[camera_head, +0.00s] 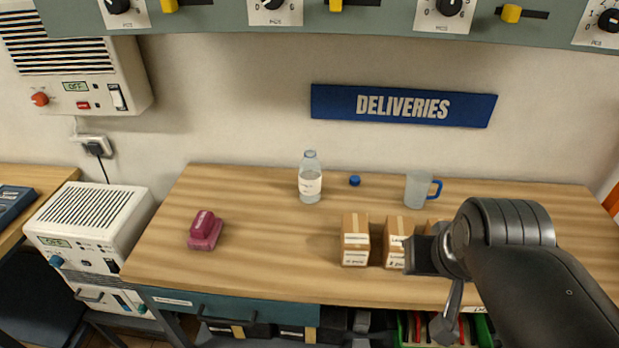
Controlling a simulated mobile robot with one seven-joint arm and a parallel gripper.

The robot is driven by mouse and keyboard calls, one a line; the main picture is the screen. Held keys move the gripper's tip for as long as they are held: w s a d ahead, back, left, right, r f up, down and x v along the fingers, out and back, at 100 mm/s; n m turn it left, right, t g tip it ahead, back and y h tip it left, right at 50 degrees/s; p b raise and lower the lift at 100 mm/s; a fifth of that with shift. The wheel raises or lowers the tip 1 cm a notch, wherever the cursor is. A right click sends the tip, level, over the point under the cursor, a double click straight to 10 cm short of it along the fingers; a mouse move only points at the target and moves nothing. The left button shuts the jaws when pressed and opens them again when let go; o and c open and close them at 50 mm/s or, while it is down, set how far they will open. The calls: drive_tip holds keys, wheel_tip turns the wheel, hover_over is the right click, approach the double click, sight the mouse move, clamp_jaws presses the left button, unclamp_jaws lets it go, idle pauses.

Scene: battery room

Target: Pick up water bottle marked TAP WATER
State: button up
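A clear plastic bottle (310,180) with a white label stands upright near the back of the wooden table. Its label text is too small to read. A small blue cap (354,181) lies to its right. My gripper (418,262) is at the lower right, in front of the cardboard boxes and well to the right of the bottle. My arm hides much of it, and its fingers cannot be made out clearly.
Several small cardboard boxes (355,241) stand at the table's front. A clear mug (418,189) with a blue handle is behind them. A maroon object (205,230) sits at left. The wooden table (270,230) is clear between that object and the boxes. A cabinet hangs above.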

drive_tip(key=o, duration=1.4)
drive_tip(key=shift+r, duration=0.1)
